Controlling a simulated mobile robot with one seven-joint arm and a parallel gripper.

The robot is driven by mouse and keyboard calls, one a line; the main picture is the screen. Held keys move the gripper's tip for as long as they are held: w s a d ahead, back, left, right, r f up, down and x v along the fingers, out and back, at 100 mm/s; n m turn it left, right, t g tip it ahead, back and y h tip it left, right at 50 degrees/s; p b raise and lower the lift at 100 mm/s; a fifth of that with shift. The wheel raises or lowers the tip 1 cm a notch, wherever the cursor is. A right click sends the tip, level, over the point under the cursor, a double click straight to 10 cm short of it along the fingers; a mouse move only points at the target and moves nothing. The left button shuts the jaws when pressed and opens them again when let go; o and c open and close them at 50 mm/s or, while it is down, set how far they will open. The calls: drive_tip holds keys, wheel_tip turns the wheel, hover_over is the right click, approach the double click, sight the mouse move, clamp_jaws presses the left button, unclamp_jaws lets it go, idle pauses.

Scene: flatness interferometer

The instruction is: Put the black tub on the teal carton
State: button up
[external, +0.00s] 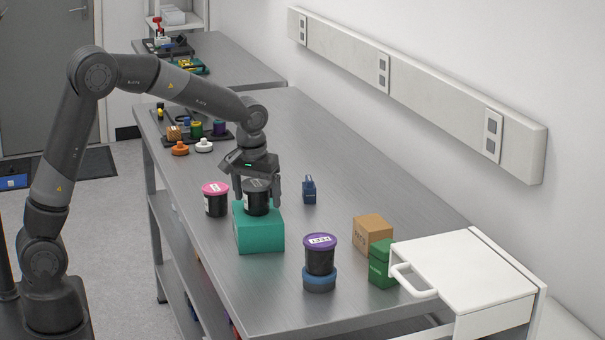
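The black tub (256,198) has a dark lid and is upright at the teal carton (259,238). Its base appears to meet the carton's top face. My gripper (257,196) points down over the tub, with one finger on each side of it. I cannot tell whether the fingers touch the tub or stand slightly apart from it. The fingers and the gripper body hide part of the tub's lid and part of the carton's top.
A pink-lidded dark tub (215,199) stands close left of the carton. A purple-lidded tub (320,254) on a blue ring, a cardboard box (373,234), a green box (382,265) and a white drawer unit (462,270) are nearer right. A blue item (309,190) stands behind.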

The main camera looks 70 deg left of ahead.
sight(254, 185)
drive_tip(key=shift+o, duration=0.4)
drive_tip(key=shift+r, duration=0.15)
drive_tip(key=r, duration=0.7)
drive_tip(key=s+d+r, duration=0.1)
drive_tip(key=r, duration=0.3)
drive_tip(key=shift+d, duration=0.1)
drive_tip(key=shift+s+d+r, duration=0.1)
drive_tip(key=shift+s+r, duration=0.15)
drive_tip(key=shift+r, duration=0.3)
drive_tip(key=s+d+r+m+t, duration=0.1)
drive_tip(key=s+d+r+m, duration=0.15)
drive_tip(key=s, duration=0.45)
drive_tip(key=s+d+r+m+t, duration=0.1)
drive_tip(key=s+d+m, duration=0.15)
drive_tip(key=s, duration=0.45)
drive_tip(key=s+d+f+m+t, duration=0.1)
drive_tip(key=s+d+f+m, duration=0.1)
drive_tip(key=s, duration=0.5)
drive_tip(key=s+d+f+m+t+h, duration=0.1)
drive_tip(key=s+d+f+m, duration=0.1)
drive_tip(key=s, duration=0.6)
wheel_tip(254, 185, down, 2)
drive_tip(key=shift+s+d+f, duration=0.1)
drive_tip(key=shift+s+d, duration=0.1)
drive_tip(key=shift+d, duration=0.35)
